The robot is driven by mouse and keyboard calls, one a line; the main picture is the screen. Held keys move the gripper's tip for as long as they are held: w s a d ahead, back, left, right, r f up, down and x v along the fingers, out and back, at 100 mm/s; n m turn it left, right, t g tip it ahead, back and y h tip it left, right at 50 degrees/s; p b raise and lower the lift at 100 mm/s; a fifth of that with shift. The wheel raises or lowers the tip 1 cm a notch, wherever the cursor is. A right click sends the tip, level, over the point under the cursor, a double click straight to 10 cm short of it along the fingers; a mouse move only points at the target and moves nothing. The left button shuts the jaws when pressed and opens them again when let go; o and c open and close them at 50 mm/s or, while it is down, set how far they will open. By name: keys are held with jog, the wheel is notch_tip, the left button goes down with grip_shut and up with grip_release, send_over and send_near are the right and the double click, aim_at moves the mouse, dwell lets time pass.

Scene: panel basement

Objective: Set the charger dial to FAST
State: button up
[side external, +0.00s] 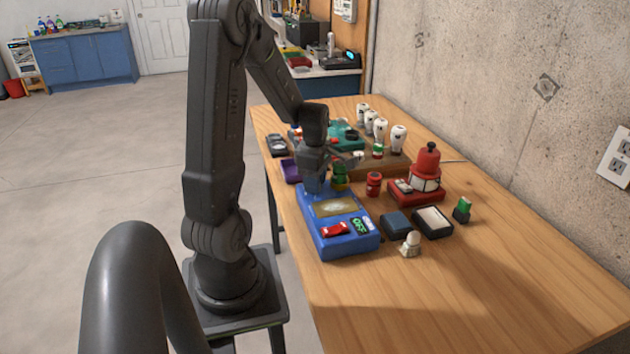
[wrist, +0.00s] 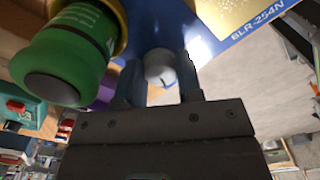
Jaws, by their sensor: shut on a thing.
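The blue charger (side external: 345,245) sits on the wooden bench, with a gold plate, a red part and a dark part with green marks on top. In the wrist view its blue face (wrist: 215,45) carries the lettering BLR-254N. A small grey round dial (wrist: 160,66) with a dark mark lies between the two fingers of my gripper (wrist: 160,78). My gripper is shut on the dial. In the side view my gripper (side external: 317,182) is down at the charger's far end, and the dial is hidden there. I cannot read any FAST label.
A green cylinder (wrist: 70,62) stands in a gold ring close beside my gripper. Right of the charger are a red canister (side external: 374,184), a red lamp-like device (side external: 427,170), dark boxes and a small white figure (side external: 411,243). The bench's near right is clear.

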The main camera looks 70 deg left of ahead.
jog(key=o, duration=0.9)
notch_tip(320, 180, up, 14)
jog(key=shift+f, duration=0.1)
dwell(0.6)
jog(key=w+d+r+m+t+y, duration=0.1)
jog(key=w+d+r+m+t, duration=0.15)
jog(key=d+m, duration=1.15)
jog(key=s+d+m+t, duration=0.1)
jog(key=d+m, duration=0.3)
jog(key=s+d+m+t, duration=0.1)
jog(key=s+d+m, duration=0.1)
jog(key=d+m, duration=0.3)
jog(key=s+d+m+t+h, duration=0.1)
jog(key=s+d+m, duration=0.1)
jog(key=d+m, duration=0.2)
jog(key=shift+s+d+r+m, duration=0.1)
jog(key=shift+d+m, duration=0.25)
jog(key=shift+m, duration=0.25)
